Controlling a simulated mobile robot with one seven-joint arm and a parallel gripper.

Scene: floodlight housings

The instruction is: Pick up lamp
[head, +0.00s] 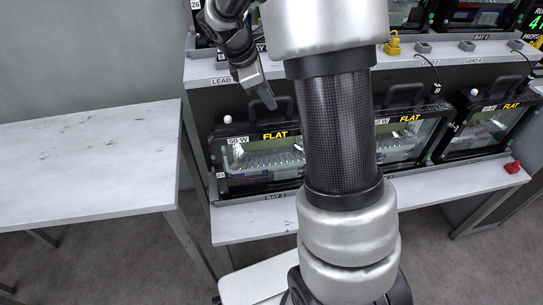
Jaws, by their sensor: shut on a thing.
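A lamp (258,160), a black-framed floodlight housing with a glass front and labels "50 W" and "FLAT", sits in the lower row left of my arm. A black handle (268,98) rises from its top. My gripper (256,84) reaches down from the upper left and is shut at this handle. The exact contact of the fingers is too small to make out. A second lamp (412,138) with a "FLAT" label is partly hidden behind my arm. A third such lamp (488,128) stands at the right.
The lamps stand on a white lower shelf (240,222), under an upper shelf (445,57) carrying more housings, grey blocks and a yellow connector (393,44). A red connector (512,167) lies at the lower shelf's right. The white table (90,160) at the left is bare.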

